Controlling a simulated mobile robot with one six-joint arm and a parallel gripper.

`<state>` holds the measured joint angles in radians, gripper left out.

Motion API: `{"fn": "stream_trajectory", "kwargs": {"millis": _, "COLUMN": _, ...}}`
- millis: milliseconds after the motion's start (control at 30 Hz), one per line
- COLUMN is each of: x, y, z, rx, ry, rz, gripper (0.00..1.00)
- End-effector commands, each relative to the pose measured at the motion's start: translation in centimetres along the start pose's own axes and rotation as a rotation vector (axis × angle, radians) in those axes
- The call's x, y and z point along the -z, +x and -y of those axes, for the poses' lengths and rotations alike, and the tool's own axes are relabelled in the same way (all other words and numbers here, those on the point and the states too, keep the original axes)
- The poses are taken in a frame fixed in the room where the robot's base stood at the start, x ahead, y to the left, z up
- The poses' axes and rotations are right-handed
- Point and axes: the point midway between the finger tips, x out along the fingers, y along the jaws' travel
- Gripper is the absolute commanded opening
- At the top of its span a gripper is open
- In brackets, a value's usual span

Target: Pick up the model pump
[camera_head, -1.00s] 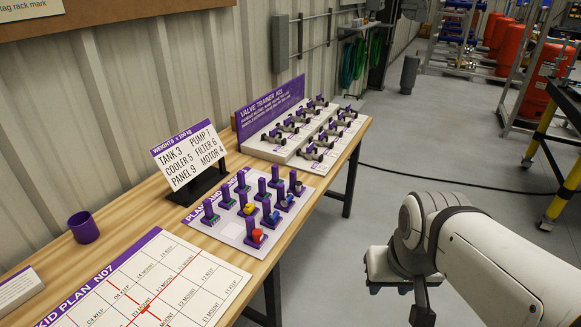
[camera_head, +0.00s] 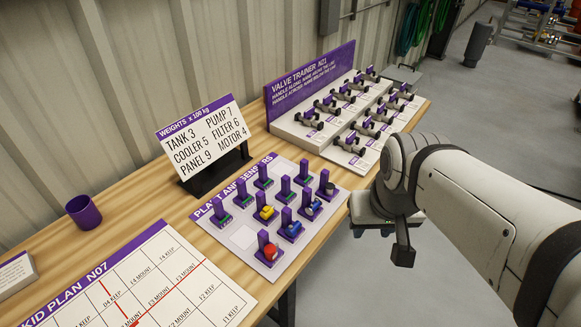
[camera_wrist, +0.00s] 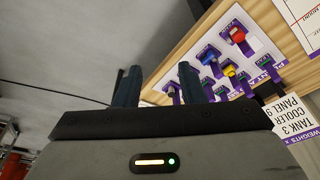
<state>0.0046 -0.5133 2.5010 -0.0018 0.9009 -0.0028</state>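The board of small models (camera_head: 243,237) lies on the wooden table, with several purple posts on it. A red model (camera_head: 271,251), a yellow model (camera_head: 266,212), a blue model (camera_head: 293,229) and grey models, one of them (camera_head: 329,188), sit at posts. I cannot tell which one is the pump. In the wrist view the red (camera_wrist: 237,35), yellow (camera_wrist: 205,56) and blue (camera_wrist: 229,70) models show beyond my fingers. My gripper (camera_wrist: 160,85) is open and empty, with its two dark fingers apart. In the head view it hangs right of the board, past the table's edge.
The weights sign (camera_head: 205,140) stands behind the board. The valve trainer (camera_head: 316,95) is at the far end of the table. A purple cup (camera_head: 83,212) and the skid plan sheet (camera_head: 150,285) are to the left. Open floor lies right of the table.

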Motion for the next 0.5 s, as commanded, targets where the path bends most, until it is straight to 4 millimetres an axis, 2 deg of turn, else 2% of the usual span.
{"fn": "stream_trajectory", "kwargs": {"millis": 167, "x": 0.6, "y": 0.2, "z": 0.3, "rx": 0.0, "ry": 0.016, "rz": 0.008, "gripper": 0.45}}
{"fn": "stream_trajectory", "kwargs": {"millis": 233, "x": 1.6, "y": 0.7, "z": 2.0, "rx": -0.004, "ry": 0.053, "rz": 0.02, "gripper": 0.45}}
{"fn": "stream_trajectory", "kwargs": {"millis": 367, "x": 4.7, "y": 2.3, "z": 4.0, "rx": -0.013, "ry": 0.148, "rz": 0.05, "gripper": 0.45}}
{"fn": "stream_trajectory", "kwargs": {"millis": 500, "x": 8.8, "y": 5.3, "z": 7.0, "rx": -0.034, "ry": 0.29, "rz": 0.085, "gripper": 0.45}}
